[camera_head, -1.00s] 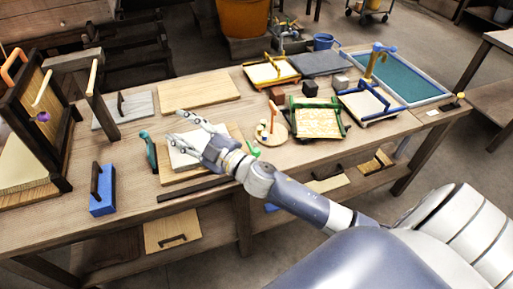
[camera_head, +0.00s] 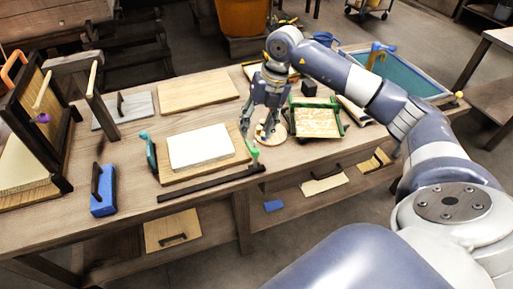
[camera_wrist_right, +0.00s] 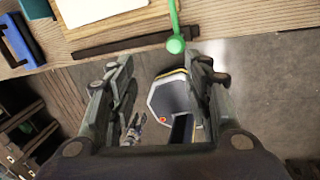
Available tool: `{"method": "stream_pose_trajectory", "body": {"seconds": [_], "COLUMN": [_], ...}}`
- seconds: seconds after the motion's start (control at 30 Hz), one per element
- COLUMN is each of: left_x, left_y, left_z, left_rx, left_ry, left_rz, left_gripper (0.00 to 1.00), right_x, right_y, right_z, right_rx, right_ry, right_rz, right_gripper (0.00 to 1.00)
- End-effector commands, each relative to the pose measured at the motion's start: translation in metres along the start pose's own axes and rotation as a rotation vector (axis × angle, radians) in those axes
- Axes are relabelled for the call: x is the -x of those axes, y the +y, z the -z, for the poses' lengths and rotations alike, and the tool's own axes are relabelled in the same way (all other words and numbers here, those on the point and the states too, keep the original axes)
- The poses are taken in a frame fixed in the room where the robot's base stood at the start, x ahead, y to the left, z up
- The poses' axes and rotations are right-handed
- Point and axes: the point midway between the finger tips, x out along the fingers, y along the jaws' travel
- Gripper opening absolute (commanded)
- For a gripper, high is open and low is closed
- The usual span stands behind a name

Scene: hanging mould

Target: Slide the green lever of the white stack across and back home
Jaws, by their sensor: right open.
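The white stack (camera_head: 200,148) lies flat on a wooden board on the workbench. The green lever (camera_head: 254,154) stands at the board's right front corner, near the bench's front edge. In the right wrist view its rounded green knob (camera_wrist_right: 175,45) shows just ahead of my fingertips. My right gripper (camera_head: 257,133) points down beside the lever, close to it. It is open, with nothing between its fingers in the wrist view (camera_wrist_right: 160,68). I cannot tell whether a finger touches the lever. My left gripper is not in view.
A teal handle (camera_head: 150,152) stands at the board's left side. A dark strip (camera_head: 210,184) lies along the front. A round wooden base (camera_head: 272,134) and a green-handled frame (camera_head: 316,122) are close right of my gripper. A blue block (camera_head: 103,195) stands at left.

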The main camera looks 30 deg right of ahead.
Motion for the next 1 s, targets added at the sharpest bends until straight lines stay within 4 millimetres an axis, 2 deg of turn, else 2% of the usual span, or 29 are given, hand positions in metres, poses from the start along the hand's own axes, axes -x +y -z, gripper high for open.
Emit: {"method": "stream_pose_trajectory", "body": {"seconds": [0.03,0.17,0.27,0.7,0.83,1.0], "left_x": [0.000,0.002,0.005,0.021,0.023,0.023], "left_y": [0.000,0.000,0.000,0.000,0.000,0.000], "left_z": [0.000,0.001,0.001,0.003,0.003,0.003], "left_rx": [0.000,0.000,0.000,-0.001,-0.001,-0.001], "left_ry": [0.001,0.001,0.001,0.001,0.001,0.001], "left_rz": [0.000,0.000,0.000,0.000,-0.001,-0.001], "left_gripper": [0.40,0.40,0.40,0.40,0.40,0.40], "right_x": [0.005,0.005,-0.007,-0.084,-0.095,-0.099], "right_y": [-0.010,-0.019,-0.020,-0.023,-0.025,-0.025], "right_z": [-0.003,-0.004,-0.004,-0.004,-0.004,-0.005], "right_rx": [-0.014,-0.028,-0.029,-0.027,-0.026,-0.025], "right_ry": [-0.007,-0.008,-0.006,-0.005,-0.007,-0.009], "right_rz": [0.035,0.071,0.070,0.066,0.066,0.065], "right_gripper": [0.46,0.46,0.46,0.46,0.46,0.46]}}
